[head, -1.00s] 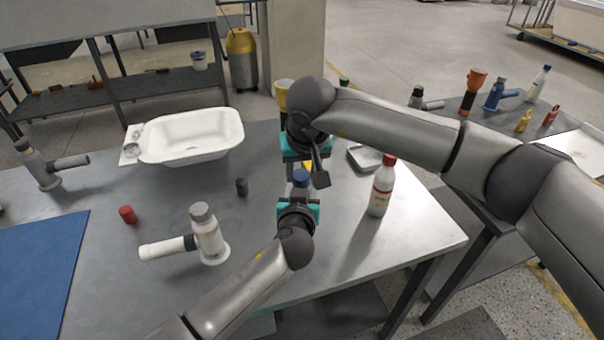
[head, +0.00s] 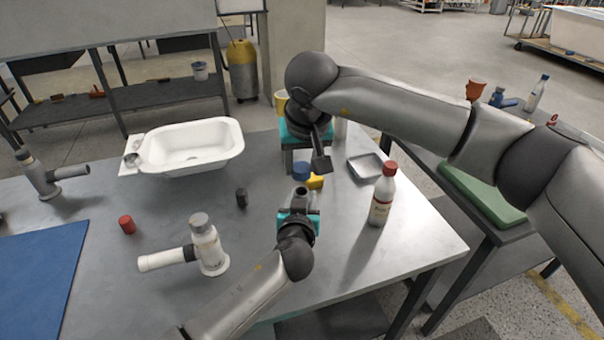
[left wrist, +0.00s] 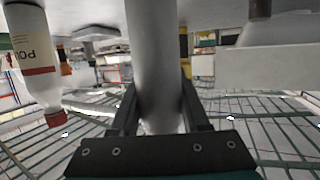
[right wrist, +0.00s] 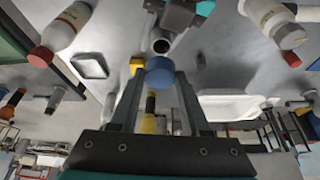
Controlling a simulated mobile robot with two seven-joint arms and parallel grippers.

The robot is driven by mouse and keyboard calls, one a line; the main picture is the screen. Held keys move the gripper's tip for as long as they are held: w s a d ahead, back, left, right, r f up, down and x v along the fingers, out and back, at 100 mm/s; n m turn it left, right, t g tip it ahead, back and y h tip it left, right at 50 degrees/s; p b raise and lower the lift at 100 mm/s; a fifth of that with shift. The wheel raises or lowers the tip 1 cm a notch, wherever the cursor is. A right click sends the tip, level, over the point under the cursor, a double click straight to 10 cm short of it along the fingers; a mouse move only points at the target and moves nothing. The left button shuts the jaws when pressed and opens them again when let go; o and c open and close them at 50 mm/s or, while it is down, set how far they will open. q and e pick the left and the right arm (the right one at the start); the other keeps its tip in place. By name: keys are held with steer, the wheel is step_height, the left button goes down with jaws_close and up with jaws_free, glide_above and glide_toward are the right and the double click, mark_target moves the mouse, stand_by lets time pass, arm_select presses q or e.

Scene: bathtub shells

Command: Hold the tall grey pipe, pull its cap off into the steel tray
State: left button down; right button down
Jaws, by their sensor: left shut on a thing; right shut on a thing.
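The tall grey pipe (head: 301,192) stands on the table, its dark open top showing. My left gripper (head: 299,215) is shut on it; the left wrist view shows the pipe (left wrist: 155,60) between both fingers. The blue cap (head: 302,171) is off the pipe, a little above its mouth. My right gripper (head: 303,152) is shut on the cap; the right wrist view shows the cap (right wrist: 159,72) at the fingertips, apart from the pipe's open end (right wrist: 161,46). The steel tray (head: 351,166) lies empty to the right of the pipe.
A white bottle with a red cap (head: 380,204) stands close in front of the tray. A yellow object (head: 315,182) is behind the pipe. To the left are a small dark cylinder (head: 242,197), a white branched pipe (head: 209,249), a red cap (head: 127,224) and a white tub (head: 190,146).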

arm_select(q)
steer(key=shift+c, duration=1.5)
jaws_free()
